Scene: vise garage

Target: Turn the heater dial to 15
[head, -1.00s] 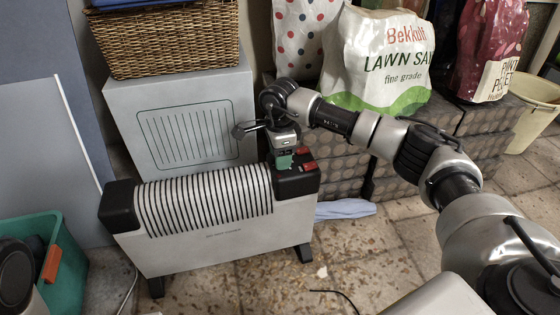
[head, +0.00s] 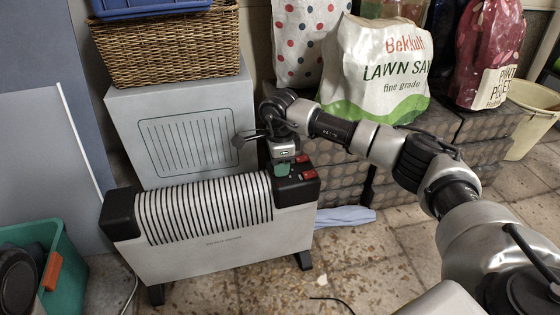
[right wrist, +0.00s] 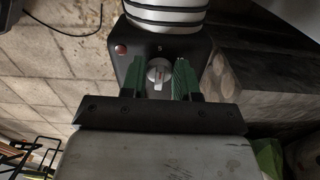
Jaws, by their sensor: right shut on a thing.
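The heater (head: 215,245) is a low white unit with a black slatted top and black end caps, standing on the floor in the head view. Its control panel is on the right end cap, with red switches (head: 308,175). My right gripper (head: 282,170) points down onto that panel. The gripper is shut on the dial. My left gripper is not in view.
A grey cabinet (head: 125,110) with a wicker basket (head: 165,50) on top stands behind the heater. Patterned boxes (head: 345,175) with bags stand behind right. A green bin (head: 65,270) is at the left.

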